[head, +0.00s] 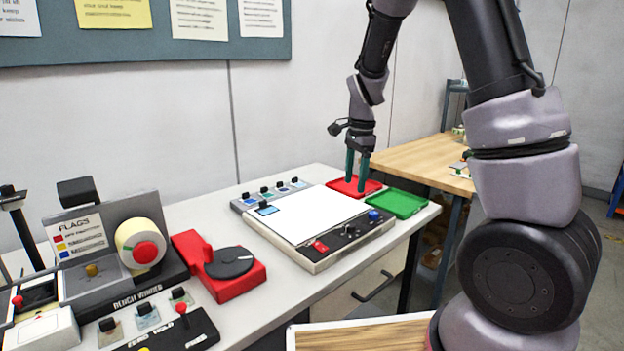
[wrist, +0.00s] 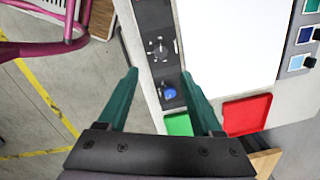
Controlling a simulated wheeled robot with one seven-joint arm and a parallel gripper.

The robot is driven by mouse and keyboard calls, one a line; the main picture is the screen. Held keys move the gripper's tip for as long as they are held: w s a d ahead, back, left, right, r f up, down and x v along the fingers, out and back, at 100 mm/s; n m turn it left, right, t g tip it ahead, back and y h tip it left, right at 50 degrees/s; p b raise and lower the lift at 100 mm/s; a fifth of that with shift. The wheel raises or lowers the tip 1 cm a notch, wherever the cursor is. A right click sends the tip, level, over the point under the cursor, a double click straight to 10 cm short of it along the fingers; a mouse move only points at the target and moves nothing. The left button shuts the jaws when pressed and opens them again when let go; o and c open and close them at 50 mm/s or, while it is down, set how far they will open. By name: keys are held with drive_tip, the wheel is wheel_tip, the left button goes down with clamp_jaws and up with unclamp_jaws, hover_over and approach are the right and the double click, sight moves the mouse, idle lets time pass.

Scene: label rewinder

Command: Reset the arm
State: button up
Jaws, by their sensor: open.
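My gripper (head: 357,170) has two green fingers and hangs pointing down at the far end of the bench, by the red tray (head: 341,187). In the wrist view my gripper (wrist: 166,92) has its fingers spread apart with nothing between them. Beyond them lies the panel with a large white surface (wrist: 228,50), a blue knob (wrist: 169,94) and a dial (wrist: 158,48). The red tray also shows in the wrist view (wrist: 247,114), right of the fingers. The green tray (wrist: 178,125) is partly hidden by the right finger.
On the bench's left stand the bench winder (head: 140,290) with a label roll (head: 141,243) and a red device with a black disc (head: 228,262). The green tray (head: 395,203) sits at the bench's right edge. A wooden table (head: 420,155) stands behind. A pink frame (wrist: 55,45) is on the floor.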

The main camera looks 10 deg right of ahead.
drive_tip(key=s+d+r+n+t+y, duration=0.1)
drive_tip(key=s+d+r+n+t, duration=0.1)
drive_tip(key=s+r, duration=0.35)
drive_tip(key=s+d+r+n+t+y, duration=0.1)
drive_tip(key=s+r+n, duration=0.2)
drive_tip(key=r, duration=0.6)
drive_tip(key=s+d+r+n+t, duration=0.2)
drive_tip(key=s+r+n, duration=0.3)
drive_tip(key=s, duration=0.7)
drive_tip(key=shift+s+d+r+t+h, duration=0.2)
drive_tip(key=shift+s+r+t+h, duration=0.15)
drive_tip(key=shift+r+t, duration=0.55)
